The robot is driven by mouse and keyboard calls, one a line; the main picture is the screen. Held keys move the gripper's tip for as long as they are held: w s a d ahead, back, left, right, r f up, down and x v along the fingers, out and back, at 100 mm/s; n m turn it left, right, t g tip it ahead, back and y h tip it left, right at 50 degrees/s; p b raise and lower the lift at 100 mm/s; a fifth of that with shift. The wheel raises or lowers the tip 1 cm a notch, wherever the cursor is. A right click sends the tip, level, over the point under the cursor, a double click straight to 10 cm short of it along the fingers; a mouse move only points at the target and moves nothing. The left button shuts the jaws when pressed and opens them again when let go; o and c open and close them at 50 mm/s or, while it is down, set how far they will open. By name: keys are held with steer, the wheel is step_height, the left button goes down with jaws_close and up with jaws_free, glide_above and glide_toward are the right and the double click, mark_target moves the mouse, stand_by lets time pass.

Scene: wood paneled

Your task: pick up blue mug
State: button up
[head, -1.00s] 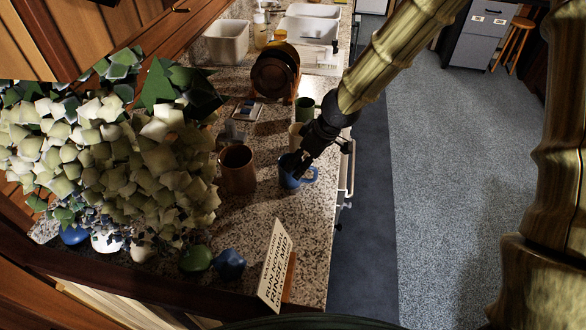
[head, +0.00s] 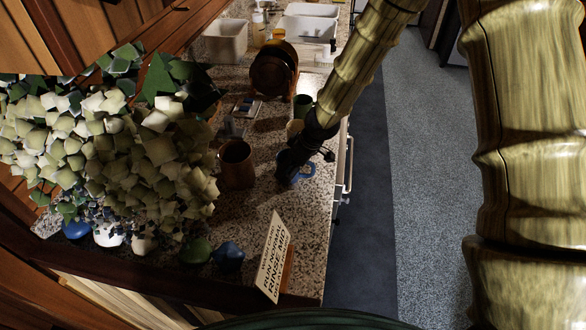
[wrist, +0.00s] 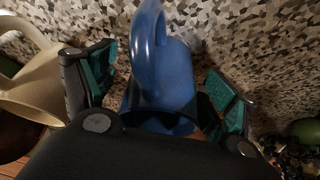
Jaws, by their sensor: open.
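The blue mug (head: 305,174) stands on the speckled counter near its right edge, partly hidden by my gripper (head: 289,170) in the head view. In the wrist view, the blue mug (wrist: 165,80) shows between the two green-padded fingers of my gripper (wrist: 160,88), with its handle toward the top of the picture. The fingers are apart, one on each side of the mug. Gaps show beside its upper part; whether the fingers touch it lower down I cannot tell.
A cream mug (wrist: 30,85) is close to the left finger. A brown mug (head: 238,166) stands left of the blue mug, and a green mug (head: 303,106) is behind. A sign (head: 272,258) and a leafy plant (head: 110,150) are in front and left.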

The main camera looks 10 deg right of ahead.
steer(key=shift+s+a+r, duration=0.15)
steer(key=shift+s+a, duration=0.05)
steer(key=shift+s, duration=0.05)
steer(key=shift+w+d, duration=0.1)
steer(key=shift+c, duration=0.8)
steer(key=shift+w+f, duration=0.1)
steer(key=shift+f, duration=0.1)
steer(key=c, duration=0.4)
steer(key=shift+r, duration=0.15)
steer(key=c, duration=0.7)
steer(key=shift+c, duration=0.2)
